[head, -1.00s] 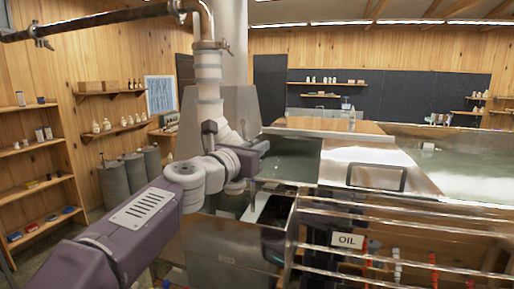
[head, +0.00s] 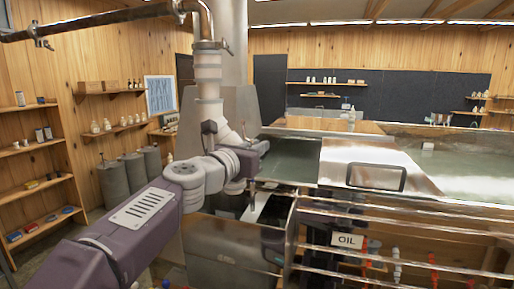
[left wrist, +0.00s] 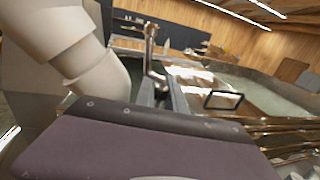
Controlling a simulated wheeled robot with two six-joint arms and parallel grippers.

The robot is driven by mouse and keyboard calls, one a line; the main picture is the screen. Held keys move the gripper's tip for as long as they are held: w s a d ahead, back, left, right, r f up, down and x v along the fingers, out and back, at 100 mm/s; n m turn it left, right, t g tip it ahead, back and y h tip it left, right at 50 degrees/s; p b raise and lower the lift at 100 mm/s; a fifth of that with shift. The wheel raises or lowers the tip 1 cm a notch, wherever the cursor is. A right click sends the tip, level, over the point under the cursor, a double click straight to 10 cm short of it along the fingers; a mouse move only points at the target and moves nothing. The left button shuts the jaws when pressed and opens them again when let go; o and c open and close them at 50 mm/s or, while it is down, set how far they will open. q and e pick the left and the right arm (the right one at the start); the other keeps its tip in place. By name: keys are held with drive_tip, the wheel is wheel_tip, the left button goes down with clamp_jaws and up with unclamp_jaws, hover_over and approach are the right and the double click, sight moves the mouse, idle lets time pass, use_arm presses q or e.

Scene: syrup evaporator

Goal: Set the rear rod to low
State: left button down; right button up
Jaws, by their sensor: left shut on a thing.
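In the left wrist view, an upright metal rod (left wrist: 150,48) with a rounded top stands just beyond my left gripper (left wrist: 163,90). Its lower end bends and runs down between the finger pieces, which are closed on it. I take it to be the rear rod; no marking or low setting is readable. In the head view, my left gripper (head: 262,148) is a dark shape at the near left corner of the evaporator, beside the pale stack, and its grip is mostly hidden by my wrist. My right gripper is not in view.
The evaporator pan (head: 292,160) holds liquid, with a metal lid (head: 350,155) and its handle to the right. A pale stack (head: 207,95) rises close behind my arm. Shelves line the left wall.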

use_arm(q)
drive_tip(key=shift+f, duration=0.1)
wheel_tip(320, 180, down, 3)
drive_tip(key=b, duration=0.3)
drive_tip(key=shift+w+d, duration=0.1)
drive_tip(key=c, duration=1.7)
unclamp_jaws()
drive_tip(key=shift+f, duration=0.1)
drive_tip(key=shift+o, duration=0.5)
drive_tip(key=shift+w+d, duration=0.2)
drive_tip(key=shift+w, duration=0.25)
drive_tip(key=b+v, duration=0.1)
drive_tip(key=v, duration=0.8)
drive_tip(key=shift+b, duration=0.35)
